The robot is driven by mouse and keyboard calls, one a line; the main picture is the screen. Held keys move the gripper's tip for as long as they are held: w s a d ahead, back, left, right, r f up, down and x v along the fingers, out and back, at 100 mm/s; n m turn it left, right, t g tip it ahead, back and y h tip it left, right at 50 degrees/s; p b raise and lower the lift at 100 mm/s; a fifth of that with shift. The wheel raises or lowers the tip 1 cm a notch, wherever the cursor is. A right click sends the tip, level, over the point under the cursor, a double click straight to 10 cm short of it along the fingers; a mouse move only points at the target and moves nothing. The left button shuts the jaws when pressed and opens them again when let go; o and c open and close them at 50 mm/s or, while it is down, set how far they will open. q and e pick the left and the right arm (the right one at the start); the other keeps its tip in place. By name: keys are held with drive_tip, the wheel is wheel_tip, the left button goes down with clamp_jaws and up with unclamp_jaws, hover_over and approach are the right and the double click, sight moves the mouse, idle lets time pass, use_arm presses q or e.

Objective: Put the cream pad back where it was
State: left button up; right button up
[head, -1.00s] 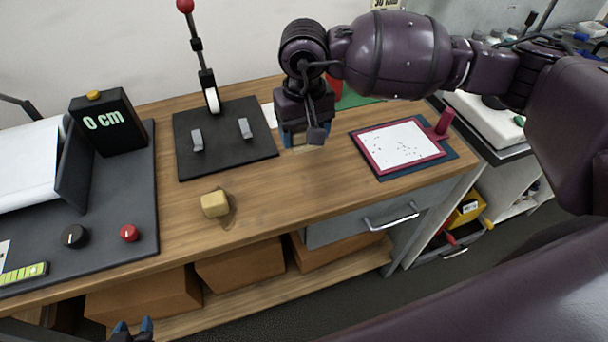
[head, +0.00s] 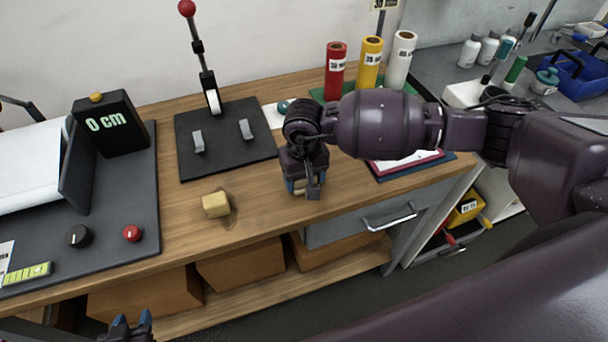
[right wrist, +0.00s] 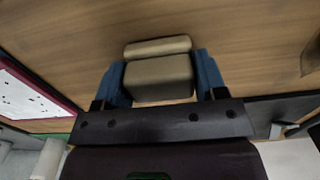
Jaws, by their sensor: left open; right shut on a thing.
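My right gripper (head: 302,188) is shut on a cream pad; in the right wrist view the cream pad (right wrist: 158,78) sits between the blue fingers, with a narrower strip showing at its far side. In the head view the pad is mostly hidden by the gripper, low over the front middle of the wooden bench (head: 262,215). I cannot tell whether it touches the wood. A cream-yellow block (head: 215,205) lies on the bench to the left, beside a brownish stain. My left gripper (head: 132,322) is open and empty at the bottom edge, in front of the bench.
A dark plate (head: 235,160) with two grey clips and a red-knobbed lever stands behind. A red-framed white board (head: 412,160) is partly behind my arm. Red (head: 336,70), yellow and white rolls stand at the back.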

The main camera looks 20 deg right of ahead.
drive_tip(key=shift+f, duration=0.2)
drive_tip(key=o, duration=0.9)
drive_tip(key=shift+r, duration=0.1)
drive_tip(key=shift+r, duration=0.25)
wheel_tip(320, 180, up, 11)
drive_tip(key=shift+f+b, duration=0.15)
drive_tip(key=shift+b, duration=0.55)
drive_tip(key=shift+r, duration=0.55)
